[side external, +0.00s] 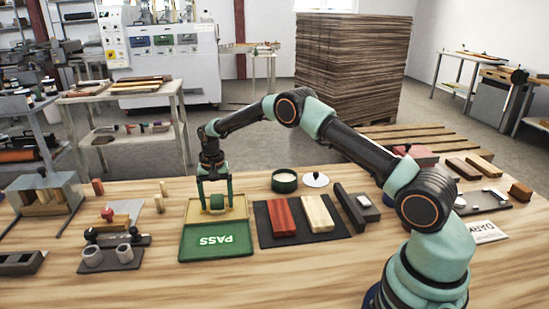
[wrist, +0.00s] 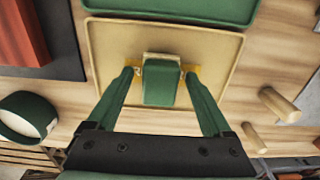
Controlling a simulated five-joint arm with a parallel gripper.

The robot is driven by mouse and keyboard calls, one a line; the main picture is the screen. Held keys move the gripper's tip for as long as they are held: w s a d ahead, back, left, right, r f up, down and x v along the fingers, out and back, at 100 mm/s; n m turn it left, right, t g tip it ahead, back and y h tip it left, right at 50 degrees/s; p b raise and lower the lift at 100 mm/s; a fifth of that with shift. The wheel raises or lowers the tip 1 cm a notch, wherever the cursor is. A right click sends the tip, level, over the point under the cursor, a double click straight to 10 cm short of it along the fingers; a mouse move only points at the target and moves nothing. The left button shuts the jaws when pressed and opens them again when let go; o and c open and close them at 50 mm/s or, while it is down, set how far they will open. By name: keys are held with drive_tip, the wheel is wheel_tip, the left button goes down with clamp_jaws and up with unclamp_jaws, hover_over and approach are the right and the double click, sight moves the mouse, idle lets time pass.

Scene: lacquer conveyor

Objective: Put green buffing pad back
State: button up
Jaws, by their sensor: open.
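A small green block, which looks like the green buffing pad (side external: 216,202), stands on the tan panel (side external: 238,203) behind the green PASS panel (side external: 216,243). In the wrist view the green pad (wrist: 162,87) sits near the lower edge of the tan panel (wrist: 110,40), with a pale strip and yellow patches at its far end. My gripper (side external: 215,206) is open and lowered over the pad.
A dark mat (side external: 264,232) with a red block (side external: 282,217) and a cream block (side external: 318,214) lies to the right. A round green pot (side external: 285,181) stands behind it. Wooden pegs (side external: 159,204) and a fixture with two grey cups (side external: 123,252) are left.

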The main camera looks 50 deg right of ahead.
drive_tip(key=shift+r, duration=0.1)
wheel_tip(320, 180, up, 12)
wheel_tip(320, 180, up, 8)
drive_tip(key=n+t, duration=0.1)
drive_tip(key=n, duration=0.1)
hover_over(217, 199)
drive_tip(key=s+a, duration=0.1)
drive_tip(key=s, duration=0.2)
drive_tip(key=s+a+r+n+t, duration=0.2)
drive_tip(key=s+r, duration=0.4)
drive_tip(key=s, duration=0.2)
drive_tip(key=s+a+f+n+t, duration=0.1)
drive_tip(key=s+n, duration=0.1)
drive_tip(key=s, duration=0.6)
drive_tip(key=s+a+f+n+t, duration=0.1)
drive_tip(key=s+n, duration=0.2)
drive_tip(key=s, duration=0.5)
drive_tip(key=shift+a+t, duration=0.15)
drive_tip(key=shift+t, duration=0.15)
